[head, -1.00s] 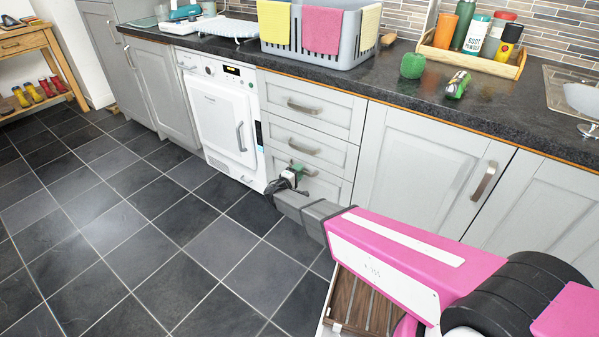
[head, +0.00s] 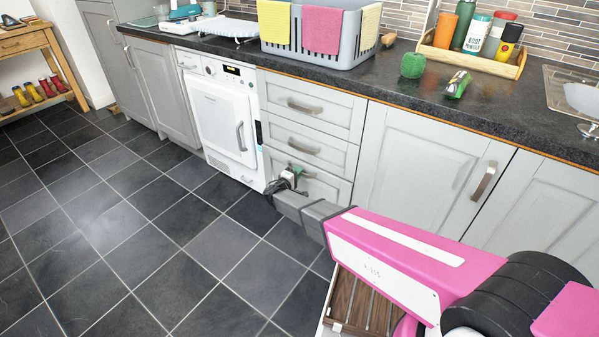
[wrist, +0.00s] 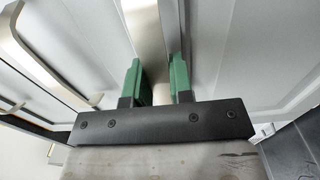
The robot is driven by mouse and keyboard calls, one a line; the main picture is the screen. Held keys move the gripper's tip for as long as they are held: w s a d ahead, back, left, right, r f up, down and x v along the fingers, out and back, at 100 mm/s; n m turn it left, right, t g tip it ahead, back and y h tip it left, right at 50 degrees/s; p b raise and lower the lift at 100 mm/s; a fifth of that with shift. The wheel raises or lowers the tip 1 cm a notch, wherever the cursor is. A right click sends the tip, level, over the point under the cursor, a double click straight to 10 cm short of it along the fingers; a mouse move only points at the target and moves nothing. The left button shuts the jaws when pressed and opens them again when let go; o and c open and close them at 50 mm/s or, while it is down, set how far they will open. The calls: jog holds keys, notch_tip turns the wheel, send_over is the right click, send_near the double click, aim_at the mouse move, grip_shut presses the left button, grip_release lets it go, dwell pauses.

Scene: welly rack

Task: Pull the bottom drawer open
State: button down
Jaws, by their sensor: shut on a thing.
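The bottom drawer (head: 325,187) is the lowest of three grey drawer fronts beside the white washing machine. Its metal handle (head: 307,172) is partly hidden by my gripper (head: 291,177). In the wrist view, the handle (wrist: 146,35) runs between the two green fingers of my gripper (wrist: 157,80), which are shut on it. The drawer front looks at most slightly out from the cabinet; the head view does not show clearly how far.
The middle drawer (head: 310,146) and top drawer (head: 330,110) above are closed. The washing machine (head: 222,115) stands just left, and a cupboard door (head: 415,165) is to the right. The tiled floor (head: 150,240) in front is clear.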

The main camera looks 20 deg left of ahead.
jog(key=v, duration=3.9)
jog(key=shift+s, duration=0.15)
jog(key=shift+r, duration=0.15)
jog(key=c, duration=1)
grip_release()
jog(key=shift+a, duration=0.1)
jog(key=v, duration=1)
jog(key=shift+s, duration=0.4)
jog(key=shift+a, duration=0.15)
